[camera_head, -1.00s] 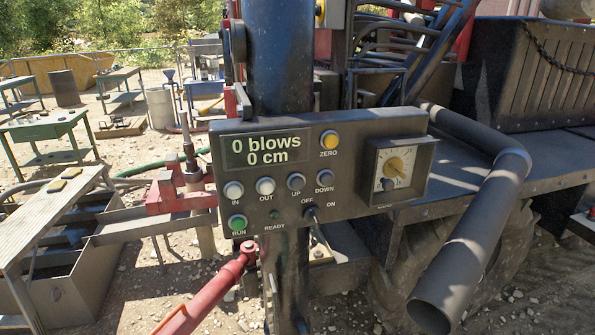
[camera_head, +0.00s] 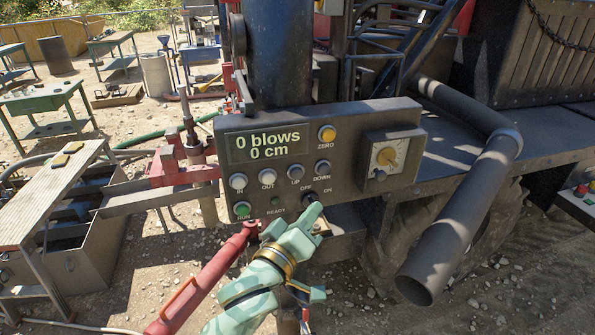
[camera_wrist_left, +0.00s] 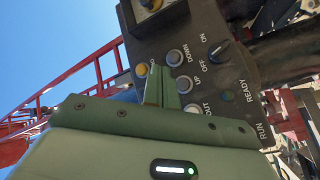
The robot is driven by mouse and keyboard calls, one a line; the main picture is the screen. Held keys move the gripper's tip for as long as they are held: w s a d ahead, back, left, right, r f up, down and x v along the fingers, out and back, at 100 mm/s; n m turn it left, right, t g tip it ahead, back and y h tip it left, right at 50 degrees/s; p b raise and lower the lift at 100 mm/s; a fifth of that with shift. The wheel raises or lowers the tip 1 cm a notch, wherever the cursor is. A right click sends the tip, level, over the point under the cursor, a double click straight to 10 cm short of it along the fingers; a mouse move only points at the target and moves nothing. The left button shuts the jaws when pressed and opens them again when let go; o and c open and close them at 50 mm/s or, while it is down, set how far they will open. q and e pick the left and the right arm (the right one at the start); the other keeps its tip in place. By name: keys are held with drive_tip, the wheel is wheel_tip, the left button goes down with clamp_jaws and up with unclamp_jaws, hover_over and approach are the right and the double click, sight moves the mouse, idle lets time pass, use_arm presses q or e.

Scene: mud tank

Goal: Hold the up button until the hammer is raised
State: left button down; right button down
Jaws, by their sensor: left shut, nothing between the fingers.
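The UP button (camera_head: 295,172) is a round grey button on the dark control panel (camera_head: 345,190), between OUT and DOWN. It also shows in the left wrist view (camera_wrist_left: 185,84), just beside the fingers. My left gripper (camera_head: 313,210) is pale green and shut, with nothing in it. In the head view its tip overlaps the OFF/ON switch (camera_head: 308,198), below the UP button. In the left wrist view the fingers (camera_wrist_left: 160,86) appear in front of the panel; I cannot tell whether they touch it. The hammer cannot be made out. My right gripper is out of view.
The panel's display (camera_head: 267,146) reads 0 blows, 0 cm. A DOWN button (camera_head: 322,167) and yellow ZERO button (camera_head: 327,133) sit close by. A red bar (camera_head: 205,280) slopes below the panel, and a thick dark pipe (camera_head: 460,215) hangs to its right.

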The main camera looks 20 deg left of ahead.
sight(302, 174)
use_arm(q)
drive_tip(key=shift+w, duration=0.1)
drive_tip(key=shift+w+a+b, duration=0.15)
drive_tip(key=shift+w+a, duration=0.65)
drive_tip(key=shift+w, duration=0.4)
drive_tip(key=shift+w+a+b, duration=0.15)
drive_tip(key=shift+w+a, duration=0.7)
drive_tip(key=shift+w, duration=0.35)
drive_tip(key=shift+w+a+b, duration=0.15)
drive_tip(key=shift+w+a, duration=0.65)
drive_tip(key=shift+w, duration=0.4)
drive_tip(key=shift+a, duration=0.1)
drive_tip(key=shift+w+a+p, duration=0.15)
drive_tip(key=shift+w+p, duration=0.2)
drive_tip(key=shift+w+a, duration=0.35)
drive_tip(key=shift+w, duration=0.1)
idle(3.4)
